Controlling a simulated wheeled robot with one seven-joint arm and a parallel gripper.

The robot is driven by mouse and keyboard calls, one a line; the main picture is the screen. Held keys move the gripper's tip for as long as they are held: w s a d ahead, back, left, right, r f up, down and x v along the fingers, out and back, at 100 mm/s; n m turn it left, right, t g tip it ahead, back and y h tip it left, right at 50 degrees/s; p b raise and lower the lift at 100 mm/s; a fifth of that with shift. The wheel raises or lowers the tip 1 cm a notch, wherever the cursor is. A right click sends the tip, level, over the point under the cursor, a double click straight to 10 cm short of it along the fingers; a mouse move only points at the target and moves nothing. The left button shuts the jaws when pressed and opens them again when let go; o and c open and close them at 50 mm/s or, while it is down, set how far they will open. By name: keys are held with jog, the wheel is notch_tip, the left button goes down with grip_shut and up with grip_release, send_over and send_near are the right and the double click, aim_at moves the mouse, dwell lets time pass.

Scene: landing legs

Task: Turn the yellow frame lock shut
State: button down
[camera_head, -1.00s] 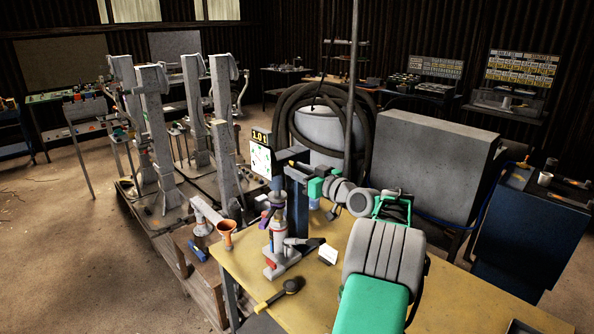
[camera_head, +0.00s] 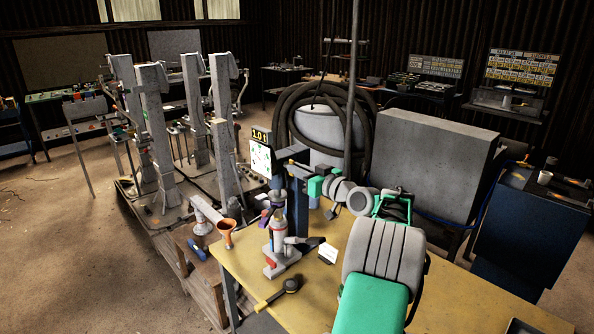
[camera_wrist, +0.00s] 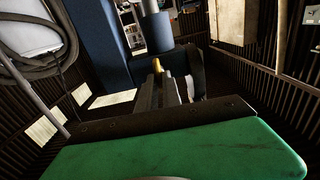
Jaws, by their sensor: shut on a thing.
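The yellow frame lock (camera_wrist: 157,66) shows as a small yellow piece at the fingertips in the wrist view, in front of the dark blue frame. My gripper (camera_wrist: 161,80) is shut on it, and its dark fingers hide most of it. In the head view my gripper (camera_head: 301,173) reaches from the right to the upper part of the dark blue frame column (camera_head: 297,212). The lock itself cannot be made out there. A grey and red strut (camera_head: 278,240) stands upright at the frame, below and left of my gripper.
The yellow bench (camera_head: 345,300) carries a black-and-yellow tool (camera_head: 285,288) and a white card (camera_head: 328,253). A display reading 1.0 t (camera_head: 261,136) is beside the frame.

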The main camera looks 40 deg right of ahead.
jog(key=shift+m, duration=0.3)
jog(key=shift+d+f+m+p, duration=0.15)
jog(key=shift+m+p, duration=1.45)
jog(key=shift+m, duration=2.6)
jog(key=shift+d+m+p, duration=0.1)
jog(key=shift+m+p, duration=1.5)
jog(key=shift+m, duration=2.6)
jog(key=c, duration=1.5)
grip_release()
jog(key=shift+f, duration=0.1)
